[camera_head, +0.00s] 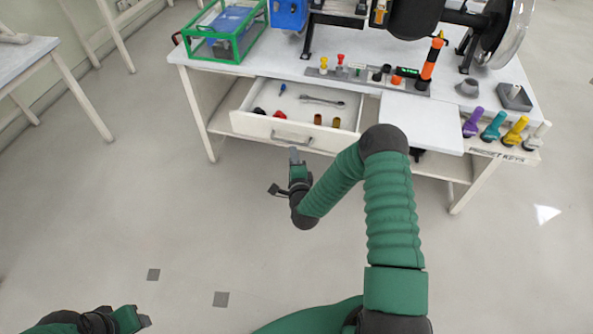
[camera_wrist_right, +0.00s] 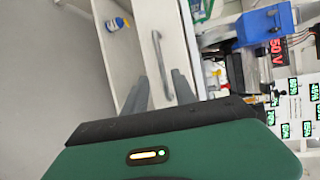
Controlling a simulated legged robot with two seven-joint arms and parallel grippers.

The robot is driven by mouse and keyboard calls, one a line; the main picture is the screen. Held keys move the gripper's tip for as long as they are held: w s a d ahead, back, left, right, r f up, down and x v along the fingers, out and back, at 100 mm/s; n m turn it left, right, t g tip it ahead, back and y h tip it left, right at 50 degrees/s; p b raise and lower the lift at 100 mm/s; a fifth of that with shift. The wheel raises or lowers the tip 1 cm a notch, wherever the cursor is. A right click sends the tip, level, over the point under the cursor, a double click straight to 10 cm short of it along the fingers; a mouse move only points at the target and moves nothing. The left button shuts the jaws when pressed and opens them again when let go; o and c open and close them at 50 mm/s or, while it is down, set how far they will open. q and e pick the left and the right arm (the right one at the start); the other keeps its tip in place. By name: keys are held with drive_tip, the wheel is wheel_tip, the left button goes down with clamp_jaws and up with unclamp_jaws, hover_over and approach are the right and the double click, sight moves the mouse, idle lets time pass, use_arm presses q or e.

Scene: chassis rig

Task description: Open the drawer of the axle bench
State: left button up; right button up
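The axle bench (camera_head: 195,75) is a white table, and its drawer (camera_head: 345,138) stands pulled out at the front. The drawer's grey bar handle (camera_head: 290,137) is on its front panel; the handle also shows in the right wrist view (camera_wrist_right: 157,45). Inside the drawer lie a wrench (camera_head: 322,101) and several small coloured parts. My right gripper (camera_head: 293,157) is just in front of and below the handle. In the right wrist view its fingers (camera_wrist_right: 160,82) are apart, with the handle's near end between them in the picture; contact cannot be told. My left gripper (camera_head: 140,318) is low at the left, far from the bench.
A green-framed box (camera_head: 224,32) stands on the bench's back left. A small tool rack (camera_head: 385,82) and a wheel assembly (camera_head: 500,35) are on the top. Coloured-handled keys (camera_head: 494,126) stand at the right edge. The floor before the drawer is clear.

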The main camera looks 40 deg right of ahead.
drive_tip(key=v, duration=0.9)
drive_tip(key=shift+s+p, duration=0.3)
drive_tip(key=shift+p, duration=0.15)
drive_tip(key=shift+a, duration=0.1)
drive_tip(key=w+a+n+g+y, duration=0.1)
drive_tip(key=a+n+g+y, duration=0.2)
drive_tip(key=a+n+y, duration=0.55)
drive_tip(key=s+a+r+n+g+h, duration=0.1)
drive_tip(key=s+a+r+n+g, duration=0.25)
drive_tip(key=s+n, duration=0.45)
drive_tip(key=s+a+r+n+g, duration=0.2)
drive_tip(key=s+r+n+g, duration=0.3)
drive_tip(key=s+n, duration=0.35)
drive_tip(key=w+p+v, duration=0.3)
drive_tip(key=p+v, duration=1.1)
drive_tip(key=shift+s+r+m+p, duration=0.3)
drive_tip(key=shift+r+m+p, duration=0.1)
drive_tip(key=shift+r, duration=0.2)
